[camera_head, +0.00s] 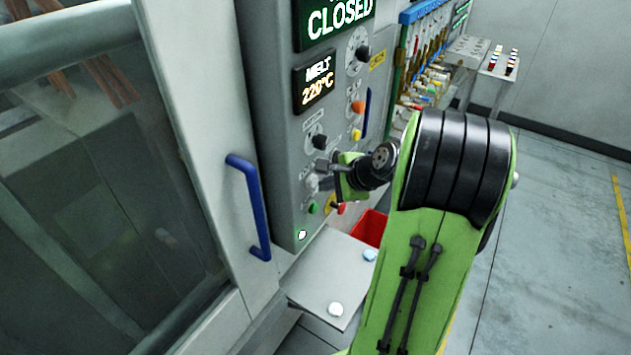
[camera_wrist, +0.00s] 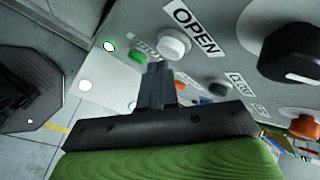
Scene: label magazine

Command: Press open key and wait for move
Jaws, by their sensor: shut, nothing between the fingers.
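The control panel (camera_head: 285,135) has a CLOSED display (camera_head: 338,20) at its top. In the wrist view a white round key (camera_wrist: 174,43) sits beside the OPEN label (camera_wrist: 195,28). My gripper (camera_wrist: 157,70) is shut and empty, with its fingertips close to the lower left of that key; I cannot tell if they touch it. In the head view my gripper (camera_head: 322,180) is in front of the lower panel and partly hides the keys. A grey key (camera_wrist: 217,90) sits by the CLOSE label (camera_wrist: 237,82). The door with a blue handle (camera_head: 252,208) looks shut.
A green button (camera_head: 313,208) and a small lit white button (camera_head: 302,234) are low on the panel. A grey shelf (camera_head: 312,275) with pale discs juts out below, near a red bin (camera_head: 369,228). Black and orange knobs (camera_wrist: 302,127) protrude nearby. Floor at right is clear.

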